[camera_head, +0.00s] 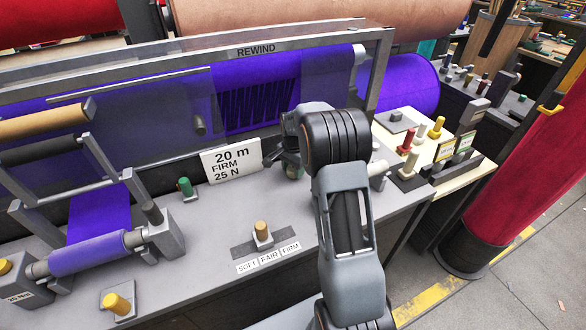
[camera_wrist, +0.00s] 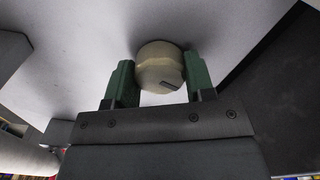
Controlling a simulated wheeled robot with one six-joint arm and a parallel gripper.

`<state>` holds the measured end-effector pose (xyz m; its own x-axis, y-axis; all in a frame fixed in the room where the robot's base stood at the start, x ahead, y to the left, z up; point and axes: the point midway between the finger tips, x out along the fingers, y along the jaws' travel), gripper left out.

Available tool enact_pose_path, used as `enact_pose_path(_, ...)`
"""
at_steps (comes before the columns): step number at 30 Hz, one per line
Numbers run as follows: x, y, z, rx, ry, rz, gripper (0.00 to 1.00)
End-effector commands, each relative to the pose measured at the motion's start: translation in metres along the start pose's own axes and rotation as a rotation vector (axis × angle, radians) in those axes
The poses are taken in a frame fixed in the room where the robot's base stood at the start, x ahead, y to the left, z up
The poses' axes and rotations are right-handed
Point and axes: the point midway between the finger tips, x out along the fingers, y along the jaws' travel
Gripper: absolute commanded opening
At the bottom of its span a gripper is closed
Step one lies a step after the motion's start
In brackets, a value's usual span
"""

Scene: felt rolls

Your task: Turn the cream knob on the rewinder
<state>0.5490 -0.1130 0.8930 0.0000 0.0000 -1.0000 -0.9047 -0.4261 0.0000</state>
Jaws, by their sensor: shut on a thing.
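The cream knob (camera_wrist: 160,66) sits on a pale grey surface in the wrist view, a faceted round cap with a short dark mark near its lower right edge. My gripper (camera_wrist: 159,80) has its two green fingers on either side of it, shut on the knob. In the head view my gripper (camera_head: 292,170) is low over the back of the grey rewinder deck (camera_head: 205,240), right of the "20 m FIRM 25 N" card (camera_head: 232,160). The knob cannot be made out there, behind my gripper and arm.
A green knob (camera_head: 185,187) stands left of the card. A tan lever (camera_head: 262,232) stands by the SOFT/FAIR/FIRM labels. A yellow knob (camera_head: 118,303) is at front left. The deck between card and lever is clear.

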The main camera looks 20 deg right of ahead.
Motion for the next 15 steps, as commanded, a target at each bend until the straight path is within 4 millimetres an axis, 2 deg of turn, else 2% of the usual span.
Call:
enact_pose_path(5, -0.0004, 0.0000, -0.0001, -0.059, 0.000, 0.000, 0.26)
enact_pose_path(15, -0.0005, -0.0001, -0.0001, -0.314, 0.000, 0.000, 0.26)
